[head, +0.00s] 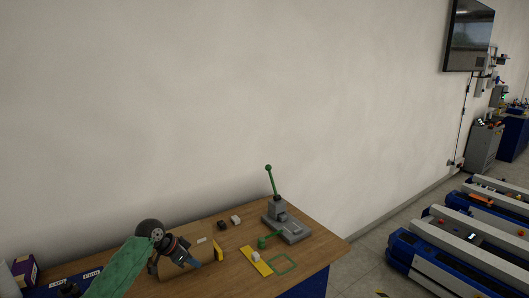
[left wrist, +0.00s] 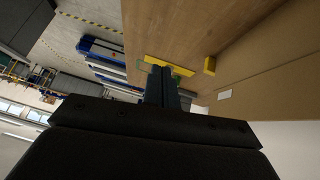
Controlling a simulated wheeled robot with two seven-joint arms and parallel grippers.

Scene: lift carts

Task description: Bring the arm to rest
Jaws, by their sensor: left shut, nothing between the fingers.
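My left arm, in a green sleeve, comes in from the lower left in the head view. My left gripper (head: 194,263) is shut and empty above the wooden bench (head: 325,247), toward its left part. In the left wrist view the closed dark fingers (left wrist: 161,86) point toward the bench top (left wrist: 185,30), with nothing between them. My right gripper does not show in either view.
A grey press with a green lever (head: 278,215) stands on the bench, right of my gripper. A yellow strip (head: 257,262), a green square outline (head: 283,264) and small blocks lie near it. Blue-and-grey lift carts (head: 450,260) stand on the floor at right.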

